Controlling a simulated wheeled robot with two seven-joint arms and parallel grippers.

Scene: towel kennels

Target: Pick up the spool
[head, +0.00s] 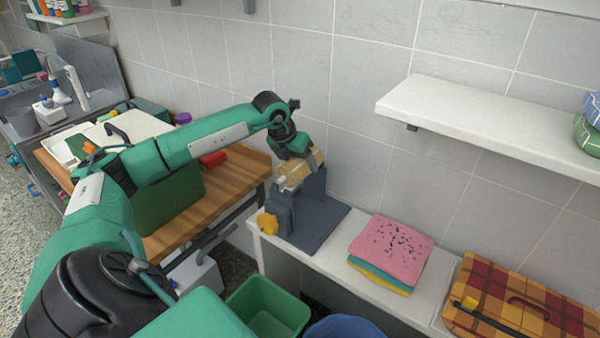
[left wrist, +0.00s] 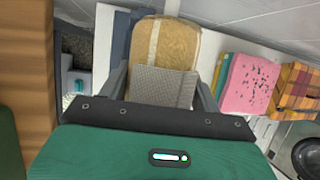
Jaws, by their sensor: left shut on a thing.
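The spool (head: 305,167) is a tan, rounded roll at the top of a blue-grey stand (head: 323,232) on the white bench. I cannot tell whether the spool still touches the stand. My right gripper is in neither view.
A yellow piece (head: 268,223) is beside the stand. Folded towels, pink on top (head: 391,250), and a plaid item (head: 518,305) lie farther right on the bench. A white shelf (head: 480,117) juts from the wall. Green (head: 268,308) and blue (head: 343,327) bins stand below.

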